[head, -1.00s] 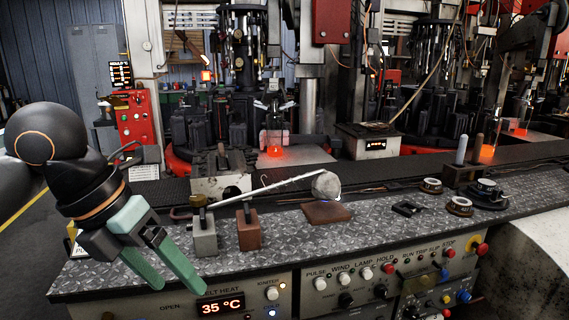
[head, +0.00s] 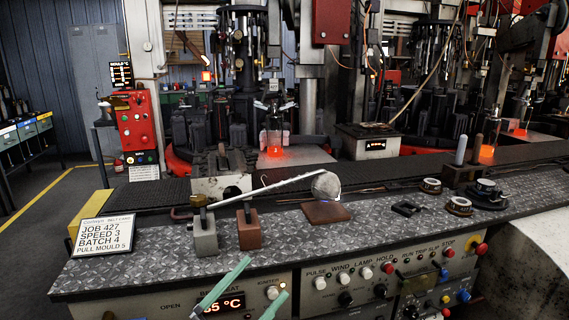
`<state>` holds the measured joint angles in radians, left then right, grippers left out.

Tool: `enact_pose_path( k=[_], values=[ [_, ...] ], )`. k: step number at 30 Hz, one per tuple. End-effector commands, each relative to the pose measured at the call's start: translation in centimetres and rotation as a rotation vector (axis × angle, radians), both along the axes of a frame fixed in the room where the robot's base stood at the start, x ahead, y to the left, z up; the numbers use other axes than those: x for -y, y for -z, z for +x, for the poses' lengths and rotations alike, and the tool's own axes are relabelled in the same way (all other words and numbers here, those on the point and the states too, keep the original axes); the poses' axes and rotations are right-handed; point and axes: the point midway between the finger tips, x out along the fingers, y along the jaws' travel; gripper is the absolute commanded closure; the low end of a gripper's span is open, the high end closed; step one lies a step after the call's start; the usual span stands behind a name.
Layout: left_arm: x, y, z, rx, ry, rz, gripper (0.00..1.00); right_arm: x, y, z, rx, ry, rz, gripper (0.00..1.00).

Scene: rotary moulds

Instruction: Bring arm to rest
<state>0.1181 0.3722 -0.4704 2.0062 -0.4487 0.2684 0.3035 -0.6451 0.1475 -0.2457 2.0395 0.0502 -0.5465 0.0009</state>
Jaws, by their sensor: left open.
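My left gripper (head: 248,291) shows only as two green fingers at the bottom edge of the head view. The fingers stand apart with nothing between them, in front of the control panel (head: 310,293). They partly cover the belt heat display (head: 224,306). The rest of the left arm is out of view. My right gripper is not in view.
Glowing moulding machines stand behind. Open floor lies at the left.

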Motion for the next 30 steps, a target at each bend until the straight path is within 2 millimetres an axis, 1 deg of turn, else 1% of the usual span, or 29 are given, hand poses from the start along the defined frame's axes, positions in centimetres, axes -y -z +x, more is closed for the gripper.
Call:
enact_pose_path(
  k=[1, 2, 3, 4, 5, 6, 8, 9, 11, 12, 14, 15, 17, 19, 20, 21, 25, 30],
  values=[
    [-1.1, 3.2, 0.6, -0.133, -0.066, -0.034, 0.19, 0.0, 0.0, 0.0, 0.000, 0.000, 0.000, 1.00],
    [-1.9, 5.1, 1.0, -0.210, -0.107, -0.047, 0.19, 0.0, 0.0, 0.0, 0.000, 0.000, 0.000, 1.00],
    [-2.8, 7.9, 1.1, -0.315, -0.158, -0.061, 0.19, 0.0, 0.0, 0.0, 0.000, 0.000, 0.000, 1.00],
    [-3.6, 10.1, 1.1, -0.397, -0.196, -0.069, 0.19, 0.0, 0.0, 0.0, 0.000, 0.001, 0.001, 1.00],
    [-4.2, 12.3, 0.8, -0.477, -0.232, -0.075, 0.19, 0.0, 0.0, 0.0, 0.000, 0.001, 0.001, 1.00],
    [-5.1, 15.2, 0.3, -0.582, -0.275, -0.079, 0.19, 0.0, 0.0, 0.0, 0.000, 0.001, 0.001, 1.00],
    [-6.2, 19.4, -1.1, -0.733, -0.332, -0.079, 0.19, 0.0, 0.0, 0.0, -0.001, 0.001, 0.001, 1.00],
    [-6.8, 22.0, -2.3, -0.828, -0.363, -0.077, 0.19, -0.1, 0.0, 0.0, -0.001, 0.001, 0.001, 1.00],
    [-7.6, 25.6, -4.4, -0.963, -0.404, -0.068, 0.19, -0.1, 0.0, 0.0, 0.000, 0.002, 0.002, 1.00],
    [-8.0, 27.8, -5.9, -1.048, -0.425, -0.061, 0.19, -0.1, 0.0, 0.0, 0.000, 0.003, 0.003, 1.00],
    [-8.5, 30.7, -8.4, -1.168, -0.451, -0.049, 0.19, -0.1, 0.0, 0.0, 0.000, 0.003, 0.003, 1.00],
    [-8.8, 32.5, -10.1, -1.244, -0.466, -0.040, 0.19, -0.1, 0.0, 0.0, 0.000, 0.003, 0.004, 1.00],
    [-9.1, 34.8, -12.8, -1.354, -0.482, -0.027, 0.19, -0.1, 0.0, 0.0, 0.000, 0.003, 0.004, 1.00],
    [-9.3, 37.2, -16.2, -1.480, -0.496, -0.012, 0.19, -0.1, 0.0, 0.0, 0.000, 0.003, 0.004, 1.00],
    [-9.4, 35.1, -15.7, -1.462, -0.499, -0.014, 0.19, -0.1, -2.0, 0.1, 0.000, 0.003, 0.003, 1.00],
    [-9.7, 33.9, -15.5, -1.454, -0.504, -0.016, 0.19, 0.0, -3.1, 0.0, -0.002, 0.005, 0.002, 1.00],
    [-10.4, 31.3, -15.8, -1.451, -0.522, -0.021, 0.19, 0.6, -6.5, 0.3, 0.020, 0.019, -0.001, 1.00],
    [-11.3, 27.7, -16.2, -1.447, -0.546, -0.029, 0.19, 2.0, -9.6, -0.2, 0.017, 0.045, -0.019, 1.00]
  ],
)
